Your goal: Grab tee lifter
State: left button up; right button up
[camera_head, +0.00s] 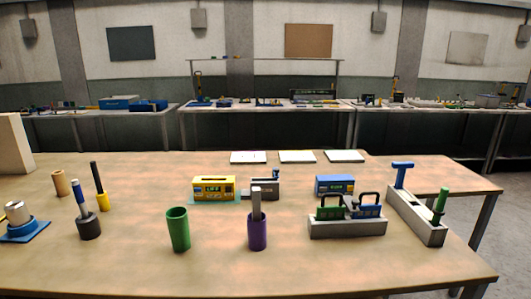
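A blue T-shaped tool (402,173), which looks like the tee lifter, stands upright at the back end of a long grey holder (420,228) on the right of the table. Its crossbar is on top and its lower end is hidden in the holder. A green-handled tool (439,205) stands at the front end of the same holder. Neither of my grippers shows in the head view.
A grey rack (347,229) with green and blue handled pieces stands just left of the holder. Further left are a purple cup (257,235), a green cup (178,230) and a yellow box (214,188). The table's front strip is clear.

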aim_at(402, 166)
jog(key=l+u, duration=0.1)
jog(key=l, duration=0.6)
jog(key=l+u, duration=0.1)
jog(key=l, duration=0.65)
jog(key=l+u, duration=0.1)
jog(key=l, duration=1.3)
jog(key=l+u, duration=0.15)
jog(key=l, duration=0.6)
jog(key=k+l+u, duration=0.1)
jog(key=l, duration=0.6)
jog(key=k+l+u, duration=0.1)
jog(key=l, duration=0.6)
jog(key=k, duration=0.05)
